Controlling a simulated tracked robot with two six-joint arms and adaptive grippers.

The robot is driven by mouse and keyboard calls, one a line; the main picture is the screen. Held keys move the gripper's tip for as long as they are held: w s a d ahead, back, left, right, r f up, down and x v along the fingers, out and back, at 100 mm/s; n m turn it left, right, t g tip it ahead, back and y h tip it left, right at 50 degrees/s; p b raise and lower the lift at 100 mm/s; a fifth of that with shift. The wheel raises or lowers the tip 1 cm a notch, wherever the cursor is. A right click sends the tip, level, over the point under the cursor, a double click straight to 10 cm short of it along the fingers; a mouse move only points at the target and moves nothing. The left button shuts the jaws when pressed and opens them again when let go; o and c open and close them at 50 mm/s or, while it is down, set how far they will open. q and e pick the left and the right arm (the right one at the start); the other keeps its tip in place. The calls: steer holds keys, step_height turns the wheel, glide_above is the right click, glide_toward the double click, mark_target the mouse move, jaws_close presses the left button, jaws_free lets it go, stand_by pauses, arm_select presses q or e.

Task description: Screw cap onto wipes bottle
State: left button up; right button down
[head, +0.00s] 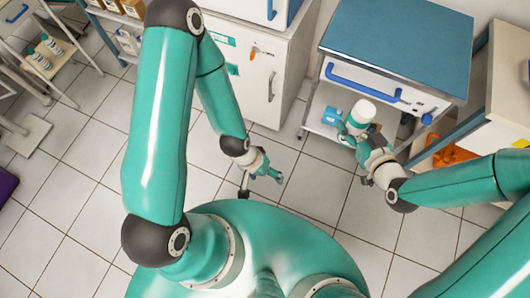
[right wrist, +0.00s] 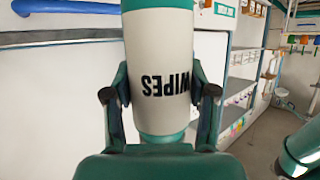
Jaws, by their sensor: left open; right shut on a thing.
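The wipes bottle (head: 362,111), white with a teal band, is held in my right gripper (head: 352,134) in front of the blue-topped cart. In the right wrist view, the bottle (right wrist: 160,65) stands between both fingers of the right gripper (right wrist: 162,105), its WIPES lettering upside down. Teal shows at the upper and lower ends of its white body there; its upper end is cut off. My left gripper (head: 268,174) is open and looks empty, over the tiled floor, apart from the bottle. I cannot make out a separate cap in either view.
The blue-topped cart (head: 402,45) with a drawer and blue handle stands just behind the bottle. A white cabinet (head: 262,75) is at the back. A side cabinet (head: 490,95) with an orange item (head: 452,156) is at right. Tiled floor around the left gripper is clear.

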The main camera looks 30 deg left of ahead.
stand_by(0.4)
steer(key=shift+w+d+r, duration=0.15)
steer(key=shift+w+d, duration=0.1)
steer(key=shift+d, duration=0.1)
steer(key=w+d+r+m+t+h, duration=0.1)
steer(key=w+d+m+h, duration=0.1)
steer(key=d+m+h, duration=0.2)
steer(key=w+d+r+m+t+h, duration=0.2)
steer(key=d+m+h, duration=0.2)
steer(key=d, duration=0.6)
steer(key=shift+w+d+r+h, duration=0.25)
steer(key=shift+w+d+h, duration=0.05)
steer(key=shift+w+d, duration=0.05)
